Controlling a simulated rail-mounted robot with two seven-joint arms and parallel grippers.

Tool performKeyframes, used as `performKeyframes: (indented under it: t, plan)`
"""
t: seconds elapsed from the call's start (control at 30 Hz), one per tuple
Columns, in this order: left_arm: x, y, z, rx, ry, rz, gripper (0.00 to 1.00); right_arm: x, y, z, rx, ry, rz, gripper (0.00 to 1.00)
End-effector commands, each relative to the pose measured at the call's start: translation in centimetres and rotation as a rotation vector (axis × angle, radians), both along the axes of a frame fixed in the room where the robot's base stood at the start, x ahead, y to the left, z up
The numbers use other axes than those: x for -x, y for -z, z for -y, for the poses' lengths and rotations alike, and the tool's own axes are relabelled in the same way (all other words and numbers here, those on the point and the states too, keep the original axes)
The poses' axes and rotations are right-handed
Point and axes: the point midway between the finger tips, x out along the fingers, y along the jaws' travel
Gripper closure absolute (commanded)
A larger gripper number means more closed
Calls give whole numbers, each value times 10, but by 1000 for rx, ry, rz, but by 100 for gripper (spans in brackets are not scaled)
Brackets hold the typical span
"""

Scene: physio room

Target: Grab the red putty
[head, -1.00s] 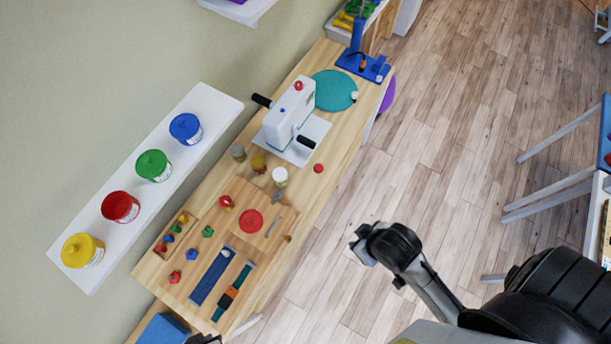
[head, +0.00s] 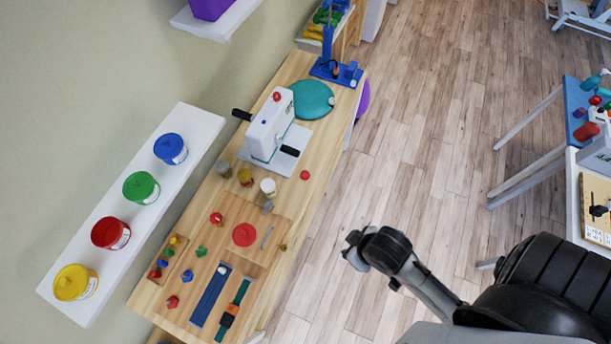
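Red putty most likely is the red tub (head: 111,233) on the white wall shelf (head: 60,301), between a yellow tub (head: 76,283) and a green tub (head: 141,188). A flat red disc (head: 244,235) also lies on the wooden board on the bench. I cannot tell what the disc is made of. My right gripper (head: 352,250) is over the floor to the right of the bench, apart from all these things. Its fingers are too small and dark to read as open or shut. My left gripper is not in view.
A blue tub (head: 170,149) stands at the shelf's far end. The wooden bench (head: 325,129) holds a white press (head: 270,131), small jars, coloured knobs and straps. A second table (head: 587,150) stands at the right. The floor between is clear.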

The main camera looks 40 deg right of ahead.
Motion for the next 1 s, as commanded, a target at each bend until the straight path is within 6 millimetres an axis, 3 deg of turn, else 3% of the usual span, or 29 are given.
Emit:
performKeyframes:
  t: [0.33,1.0]
  plan:
    - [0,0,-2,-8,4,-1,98,1,0,-2,-6,2,-3,57]
    - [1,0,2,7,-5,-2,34,1,1,2,6,-4,-3,57]
